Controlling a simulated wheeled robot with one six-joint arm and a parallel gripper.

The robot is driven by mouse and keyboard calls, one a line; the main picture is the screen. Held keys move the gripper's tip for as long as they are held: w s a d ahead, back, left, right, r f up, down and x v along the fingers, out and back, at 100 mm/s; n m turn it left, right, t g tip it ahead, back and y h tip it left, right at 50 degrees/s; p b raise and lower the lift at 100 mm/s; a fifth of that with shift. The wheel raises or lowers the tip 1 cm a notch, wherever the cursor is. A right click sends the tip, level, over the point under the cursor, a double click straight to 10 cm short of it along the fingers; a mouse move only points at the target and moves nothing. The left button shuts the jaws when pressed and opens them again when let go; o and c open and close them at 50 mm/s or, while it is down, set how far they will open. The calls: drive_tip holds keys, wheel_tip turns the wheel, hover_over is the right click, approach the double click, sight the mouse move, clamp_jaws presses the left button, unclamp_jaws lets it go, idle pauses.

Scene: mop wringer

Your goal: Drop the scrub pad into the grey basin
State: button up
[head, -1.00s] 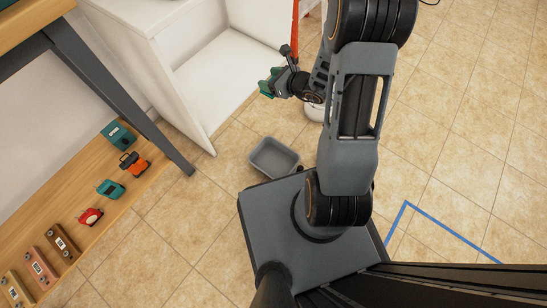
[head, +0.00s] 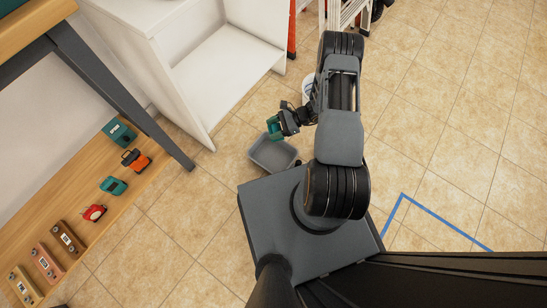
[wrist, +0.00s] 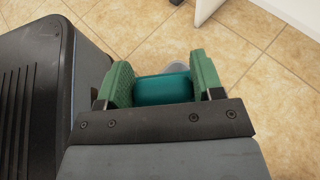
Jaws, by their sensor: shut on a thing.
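My gripper (wrist: 162,80) is shut on a teal scrub pad (wrist: 164,89), which sits between the two green fingers in the wrist view. In the head view my gripper (head: 275,127) is above the far part of the grey basin (head: 270,160). The basin stands on the tiled floor just beyond my base, and its visible inside looks empty. My gripper hides part of its far rim. In the wrist view only a small pale grey patch, likely the basin (wrist: 178,68), shows past the pad. The pad's exact height above the basin is hard to judge.
A white open cabinet (head: 220,65) stands behind the basin. A wooden shelf (head: 75,215) at left holds several tools and blocks. A white round container (head: 308,86) is partly hidden behind my arm. Blue tape (head: 440,222) marks the open floor at right.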

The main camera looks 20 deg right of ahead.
drive_tip(key=shift+f+b, duration=2)
drive_tip(key=shift+f, duration=0.85)
drive_tip(key=o, duration=1)
drive_tip(key=shift+d, duration=0.1)
drive_tip(key=p+v, duration=0.3)
drive_tip(key=v, duration=1)
drive_tip(key=shift+d+r+p, duration=0.25)
drive_tip(key=shift+p, duration=0.1)
